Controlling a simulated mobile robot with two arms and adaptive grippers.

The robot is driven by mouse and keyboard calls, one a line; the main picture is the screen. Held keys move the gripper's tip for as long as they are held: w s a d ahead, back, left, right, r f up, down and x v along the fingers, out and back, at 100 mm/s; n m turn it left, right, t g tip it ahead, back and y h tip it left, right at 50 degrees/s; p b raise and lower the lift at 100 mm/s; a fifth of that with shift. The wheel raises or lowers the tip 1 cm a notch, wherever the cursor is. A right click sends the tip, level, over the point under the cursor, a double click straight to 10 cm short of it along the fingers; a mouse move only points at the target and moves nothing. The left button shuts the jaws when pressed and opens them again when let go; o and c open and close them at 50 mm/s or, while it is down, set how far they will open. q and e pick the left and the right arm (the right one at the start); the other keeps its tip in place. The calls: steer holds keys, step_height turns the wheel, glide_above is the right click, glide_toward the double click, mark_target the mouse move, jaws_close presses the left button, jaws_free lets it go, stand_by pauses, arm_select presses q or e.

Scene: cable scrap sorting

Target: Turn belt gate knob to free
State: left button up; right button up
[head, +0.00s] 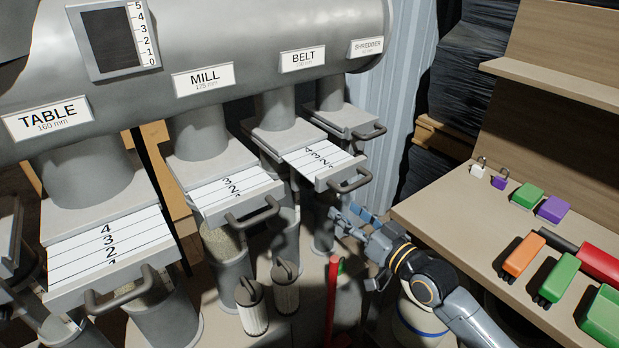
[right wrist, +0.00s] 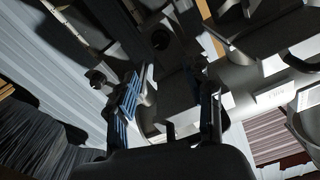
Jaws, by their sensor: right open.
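The belt gate (head: 318,160) is a grey slide with a white numbered scale, pulled out under the BELT label (head: 302,59). Its dark handle (head: 351,182) faces me. I cannot clearly make out the gate's knob in the head view. In the right wrist view a small dark round knob (right wrist: 97,77) shows beyond the fingers, but I cannot tell which gate it belongs to. My right gripper (head: 351,216) is open and empty, below and just in front of the belt gate handle. Its blue-padded fingers also show in the right wrist view (right wrist: 168,108). My left gripper is out of view.
The mill gate (head: 232,193) and table gate (head: 108,247) are pulled out to the left; the shredder gate (head: 342,120) is behind. At right, a workbench (head: 440,205) holds padlocks, coloured blocks and tools.

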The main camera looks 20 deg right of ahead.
glide_toward(309, 182)
steer(key=w, duration=0.2)
steer(key=f+x, duration=0.1)
steer(key=x, duration=0.6)
steer(key=shift+w, duration=0.35)
jaws_close()
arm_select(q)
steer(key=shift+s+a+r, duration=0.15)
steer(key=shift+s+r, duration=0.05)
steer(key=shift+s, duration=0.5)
